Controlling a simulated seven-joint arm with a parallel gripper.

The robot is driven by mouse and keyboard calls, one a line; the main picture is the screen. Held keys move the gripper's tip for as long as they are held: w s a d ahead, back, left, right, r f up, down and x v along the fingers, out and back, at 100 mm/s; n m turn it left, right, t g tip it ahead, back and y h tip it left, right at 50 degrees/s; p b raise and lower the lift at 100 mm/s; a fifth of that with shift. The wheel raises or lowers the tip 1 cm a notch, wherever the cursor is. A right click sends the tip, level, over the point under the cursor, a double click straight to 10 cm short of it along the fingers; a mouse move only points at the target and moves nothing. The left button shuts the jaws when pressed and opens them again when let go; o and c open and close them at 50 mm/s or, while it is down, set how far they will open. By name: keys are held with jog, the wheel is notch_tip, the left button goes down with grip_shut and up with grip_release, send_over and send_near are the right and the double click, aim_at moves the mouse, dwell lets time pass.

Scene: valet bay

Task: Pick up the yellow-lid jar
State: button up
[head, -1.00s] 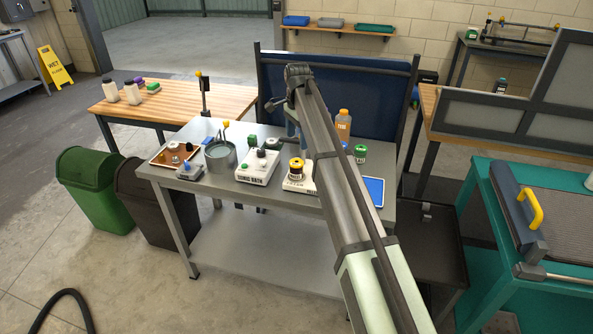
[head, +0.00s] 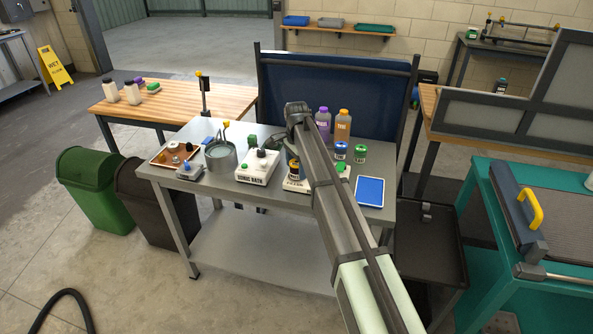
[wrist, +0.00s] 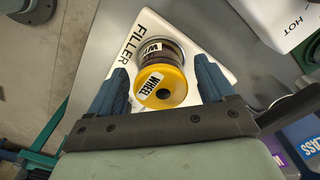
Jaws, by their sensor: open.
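The yellow-lid jar (wrist: 163,88) stands on a white block marked FILLER (wrist: 137,50). In the wrist view its yellow lid and WHEEL labels face me, with its dark body beyond the lid. My gripper (wrist: 161,68) is open, one blue finger on each side of the jar. Gaps show between fingers and jar. In the head view the jar (head: 294,172) is partly hidden by my gripper and arm.
A white SONIC BATH box (head: 257,168) stands left of the FILLER block, with a grey pot (head: 221,158) beyond it. Blue-lid (head: 341,151) and green-lid (head: 361,153) jars, two bottles (head: 343,127) and a blue tablet (head: 370,191) are to the right.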

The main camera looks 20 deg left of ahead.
jog(key=shift+f, duration=0.7)
jog(key=shift+r, duration=0.1)
jog(key=c, duration=1.2)
